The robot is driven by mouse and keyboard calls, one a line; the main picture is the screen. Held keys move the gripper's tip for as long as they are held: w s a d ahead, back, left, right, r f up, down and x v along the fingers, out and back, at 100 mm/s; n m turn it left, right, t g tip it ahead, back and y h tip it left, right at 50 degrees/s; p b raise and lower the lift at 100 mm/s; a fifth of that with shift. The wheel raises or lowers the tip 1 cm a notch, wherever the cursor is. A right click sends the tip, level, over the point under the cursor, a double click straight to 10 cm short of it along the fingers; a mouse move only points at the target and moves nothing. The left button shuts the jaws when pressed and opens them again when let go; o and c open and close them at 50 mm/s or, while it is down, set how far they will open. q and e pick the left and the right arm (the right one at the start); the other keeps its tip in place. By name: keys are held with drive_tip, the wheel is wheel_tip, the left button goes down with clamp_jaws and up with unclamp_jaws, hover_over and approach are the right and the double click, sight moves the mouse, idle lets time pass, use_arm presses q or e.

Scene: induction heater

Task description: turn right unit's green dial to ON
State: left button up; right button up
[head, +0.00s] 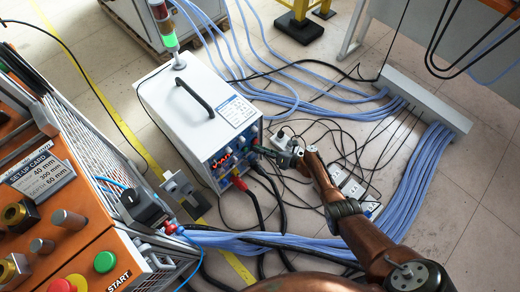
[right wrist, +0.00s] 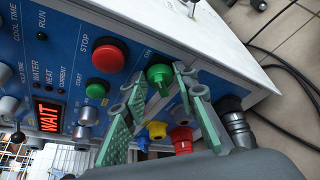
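The white heater unit (head: 185,105) stands on the floor in the head view, with a blue front panel carrying a lit red display. In the right wrist view its green dial (right wrist: 160,74) sits beside an ON label, right of the red STOP button (right wrist: 108,58). My right gripper (head: 262,150) is at the panel's right side in the head view. In the right wrist view its green-padded fingers (right wrist: 163,88) are spread, with the tips on either side of the dial. I cannot tell whether they touch it. The dial is hidden in the head view. I see no left gripper.
The red display (right wrist: 47,115) reads WAIT. Yellow (right wrist: 157,130) and red (right wrist: 181,139) connectors sit below the dial, with a black cable plug (right wrist: 237,125) to their right. Blue hoses (head: 410,185) and black cables cover the floor. An orange machine (head: 95,235) stands at the left.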

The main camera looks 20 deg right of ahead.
drive_tip(key=shift+o, duration=1.4)
drive_tip(key=shift+d, duration=0.1)
drive_tip(key=v, duration=1.2)
